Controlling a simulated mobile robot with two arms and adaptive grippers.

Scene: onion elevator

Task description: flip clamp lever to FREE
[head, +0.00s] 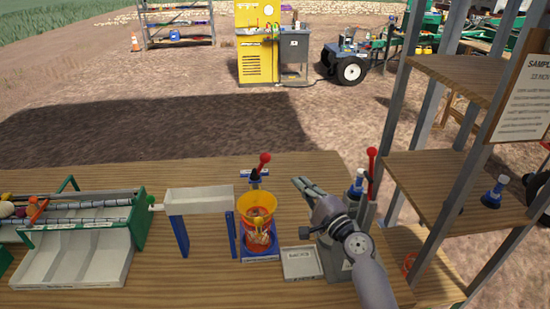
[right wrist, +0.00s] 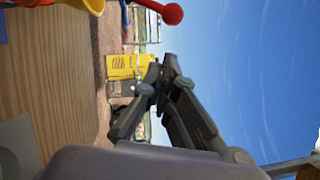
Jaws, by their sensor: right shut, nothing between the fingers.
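A lever with a red ball knob (head: 264,158) stands tilted on a dark clamp (head: 255,176) just behind the orange cup (head: 258,215). In the right wrist view a red knob (right wrist: 172,13) shows at the top edge, beyond the fingertips. My right gripper (head: 302,183) is shut and empty, above the table to the right of the cup and apart from the lever. It also shows in the right wrist view (right wrist: 170,66). The FREE mark cannot be read in either view. My left gripper is not in view.
A taller red-handled lever (head: 372,165) rises behind my right arm. A white trough (head: 198,200) on blue legs and a green sorting machine (head: 138,222) stand left. A grey tray (head: 302,263) lies near the front. A shelf rack (head: 455,185) closes the right side.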

